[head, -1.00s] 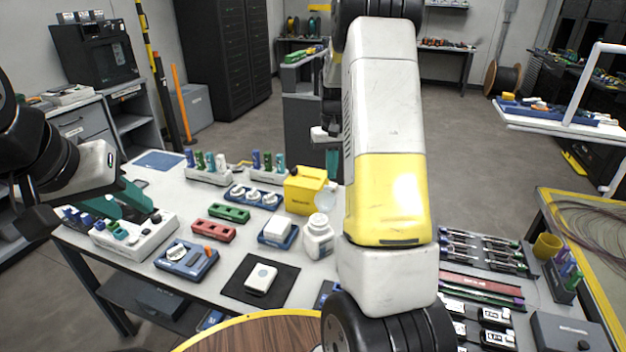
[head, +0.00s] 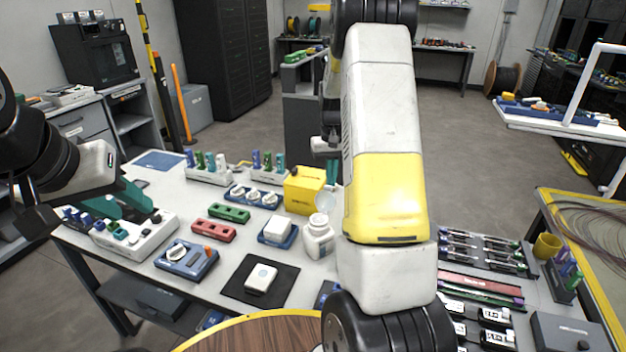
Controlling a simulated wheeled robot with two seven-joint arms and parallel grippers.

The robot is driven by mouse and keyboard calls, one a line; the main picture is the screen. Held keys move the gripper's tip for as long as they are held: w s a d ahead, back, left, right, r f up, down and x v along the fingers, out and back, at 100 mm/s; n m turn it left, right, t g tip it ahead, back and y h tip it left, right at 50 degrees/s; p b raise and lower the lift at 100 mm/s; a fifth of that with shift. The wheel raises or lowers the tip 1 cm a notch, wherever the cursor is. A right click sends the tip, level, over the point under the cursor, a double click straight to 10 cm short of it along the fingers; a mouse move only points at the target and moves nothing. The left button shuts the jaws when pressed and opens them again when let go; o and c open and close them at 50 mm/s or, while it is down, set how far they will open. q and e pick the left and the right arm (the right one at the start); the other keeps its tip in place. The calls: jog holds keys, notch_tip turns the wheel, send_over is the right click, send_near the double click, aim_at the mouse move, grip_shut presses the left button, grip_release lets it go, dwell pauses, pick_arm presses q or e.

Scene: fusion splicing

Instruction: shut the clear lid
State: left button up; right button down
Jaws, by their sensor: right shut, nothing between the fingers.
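A clear, rounded, see-through piece (head: 326,201), which looks like the lid, stands tilted between the yellow box (head: 303,191) and my right forearm. Its hinge and lower edge are hard to make out. The white bottle (head: 319,238) stands just in front of it. My right gripper (head: 332,178) points down behind the forearm, just above the clear piece. Its teal fingers are shut and mostly hidden, so contact cannot be told.
A white device on a black mat (head: 234,283), a blue unit (head: 187,262), and red (head: 213,230) and green (head: 230,213) holders stand on the white table. Tool trays (head: 484,252) lie right of my right arm. A round wooden top (head: 262,334) is nearest.

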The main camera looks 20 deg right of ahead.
aim_at(324, 192)
jog(key=shift+s+a+f, duration=0.1)
jog(key=shift+s+a, duration=0.6)
jog(key=shift+s, duration=0.25)
jog(key=shift+s+a+f, duration=0.1)
jog(key=shift+s+a, duration=0.6)
jog(key=shift+s, duration=0.2)
jog(key=shift+s+a, duration=0.7)
jog(key=shift+s, duration=0.25)
notch_tip(324, 192, up, 7)
dwell(0.4)
